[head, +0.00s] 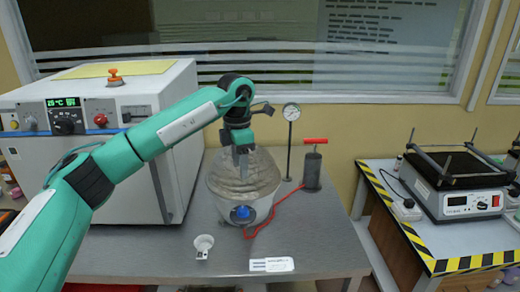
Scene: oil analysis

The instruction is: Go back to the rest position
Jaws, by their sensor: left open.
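My left arm comes in from the left, and its gripper (243,165) points down over a round vessel (262,178) with a foil-like wrapped top. The vessel has a white lower part with a blue knob on its front. The left gripper is open, its fingers showing against the vessel's upper part; I cannot tell whether they touch it. My right gripper is not in view.
A large white oven-like box (172,150) stands left on the steel table (330,240). A gauge (291,112) and a black pump (312,170) with a red handle stand right of the vessel. A small white cup (204,242) is in front. A shaker (455,180) stands on another table.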

